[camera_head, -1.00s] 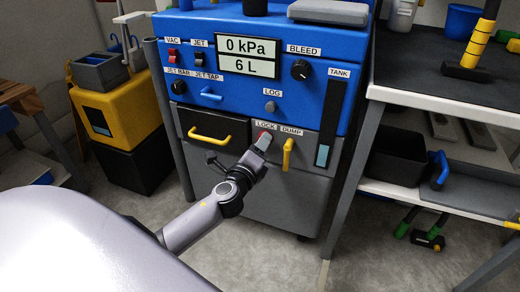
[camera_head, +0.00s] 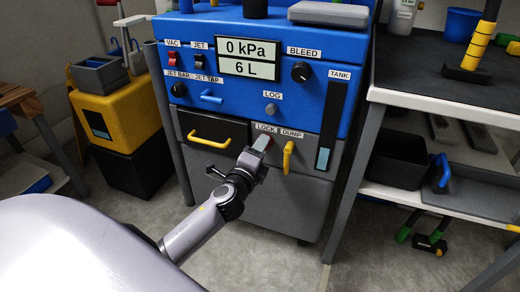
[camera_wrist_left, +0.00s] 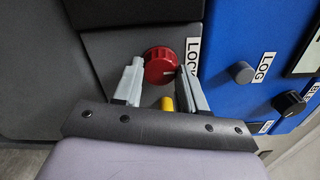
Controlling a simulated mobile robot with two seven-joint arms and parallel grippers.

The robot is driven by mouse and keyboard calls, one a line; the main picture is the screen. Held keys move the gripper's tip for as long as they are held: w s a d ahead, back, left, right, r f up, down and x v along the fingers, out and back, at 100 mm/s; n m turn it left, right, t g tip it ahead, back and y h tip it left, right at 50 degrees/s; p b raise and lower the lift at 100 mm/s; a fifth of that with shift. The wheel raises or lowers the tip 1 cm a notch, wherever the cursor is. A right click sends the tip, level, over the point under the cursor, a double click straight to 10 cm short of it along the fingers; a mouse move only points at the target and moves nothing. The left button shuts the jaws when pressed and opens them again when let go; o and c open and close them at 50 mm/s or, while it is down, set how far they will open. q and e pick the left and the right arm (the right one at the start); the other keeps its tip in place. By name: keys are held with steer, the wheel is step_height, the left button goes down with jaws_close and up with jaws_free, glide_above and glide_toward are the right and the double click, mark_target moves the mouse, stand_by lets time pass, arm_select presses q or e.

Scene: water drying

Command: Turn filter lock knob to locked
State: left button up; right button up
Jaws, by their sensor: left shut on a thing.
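The red filter lock knob (camera_wrist_left: 159,66) shows in the wrist view beside the LOCK label (camera_head: 265,127). The knob has a small pale mark at its right edge. My left gripper (camera_wrist_left: 160,74) has one finger on each side of the knob and is shut on it. In the head view my left gripper (camera_head: 262,144) reaches the grey panel just below the LOCK label and mostly hides the knob. My right gripper is not in view.
The yellow dump handle (camera_head: 288,158) is close to the right of my gripper. A yellow drawer handle (camera_head: 209,143) is to the left. The blue control panel (camera_head: 235,100) is above. A shelf unit (camera_head: 440,103) stands at the right.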

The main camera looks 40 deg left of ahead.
arm_select(q)
steer(key=o, duration=1.1)
steer(key=shift+c, duration=0.2)
steer(key=p+v, duration=0.1)
steer(key=v, duration=0.6)
steer(key=shift+s, duration=0.15)
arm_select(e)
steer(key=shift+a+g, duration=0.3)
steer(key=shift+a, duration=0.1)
